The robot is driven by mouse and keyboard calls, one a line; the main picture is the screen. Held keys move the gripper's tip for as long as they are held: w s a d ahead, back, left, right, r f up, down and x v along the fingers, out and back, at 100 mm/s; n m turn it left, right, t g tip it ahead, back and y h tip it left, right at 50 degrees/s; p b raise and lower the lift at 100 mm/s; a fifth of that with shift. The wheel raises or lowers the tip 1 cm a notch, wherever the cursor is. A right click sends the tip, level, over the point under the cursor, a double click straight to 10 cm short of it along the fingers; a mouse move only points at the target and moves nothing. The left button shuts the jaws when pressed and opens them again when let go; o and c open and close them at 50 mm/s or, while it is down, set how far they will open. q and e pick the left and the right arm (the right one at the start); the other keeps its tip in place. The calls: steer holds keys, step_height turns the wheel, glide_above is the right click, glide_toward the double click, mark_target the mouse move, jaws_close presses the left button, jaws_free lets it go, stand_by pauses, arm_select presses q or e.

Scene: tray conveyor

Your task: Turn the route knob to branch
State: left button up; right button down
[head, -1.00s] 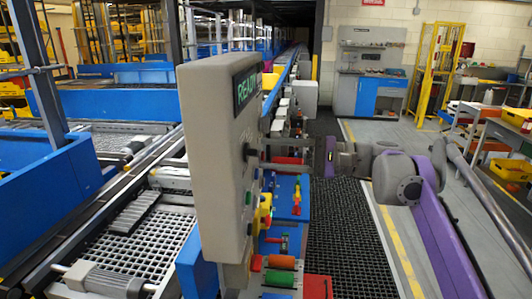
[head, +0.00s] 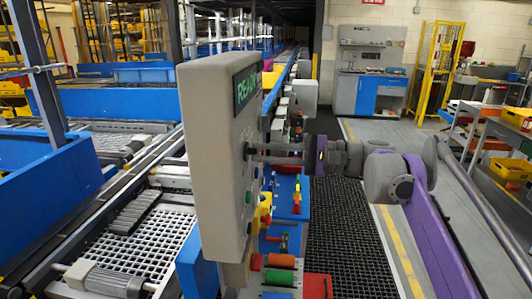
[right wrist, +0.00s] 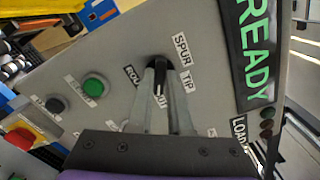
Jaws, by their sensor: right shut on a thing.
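The grey control panel (head: 213,150) stands upright in the middle of the head view, seen nearly edge-on. My right gripper (head: 252,151) reaches its face from the right. In the right wrist view, my right gripper (right wrist: 160,75) has its two fingers shut on a small black knob (right wrist: 158,62) on the panel face. A white line shows between the fingers, below the knob's top. Labels SPUR and TIP sit just right of the knob; another label is partly hidden behind the left finger. I cannot read "branch" anywhere. My left gripper is out of view.
The panel also carries a green button (right wrist: 94,87), a black button (right wrist: 55,104), a red-and-yellow button (right wrist: 22,132) and a green READY display (right wrist: 254,55). The tray conveyor (head: 140,245) runs left of the panel. A dark floor mat (head: 345,235) lies to the right.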

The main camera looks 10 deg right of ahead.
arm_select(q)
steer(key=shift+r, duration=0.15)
arm_select(e)
steer(key=n+p, duration=0.1)
steer(key=n, duration=0.1)
steer(key=n+p, duration=0.1)
steer(key=shift+r+n+p, duration=0.2)
steer(key=shift+n+p, duration=0.2)
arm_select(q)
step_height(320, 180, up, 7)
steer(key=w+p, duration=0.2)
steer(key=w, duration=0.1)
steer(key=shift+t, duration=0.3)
arm_select(e)
steer(key=shift+f+n, duration=0.2)
steer(key=shift+n, duration=1.9)
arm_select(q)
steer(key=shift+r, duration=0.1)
arm_select(e)
steer(key=c, duration=0.8)
jaws_free()
steer(key=shift+c, duration=0.2)
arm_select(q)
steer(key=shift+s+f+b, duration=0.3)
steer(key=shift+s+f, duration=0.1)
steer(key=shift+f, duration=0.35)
arm_select(e)
steer(key=v, duration=1.1)
steer(key=shift+a+f, duration=0.1)
steer(key=shift+a, duration=0.05)
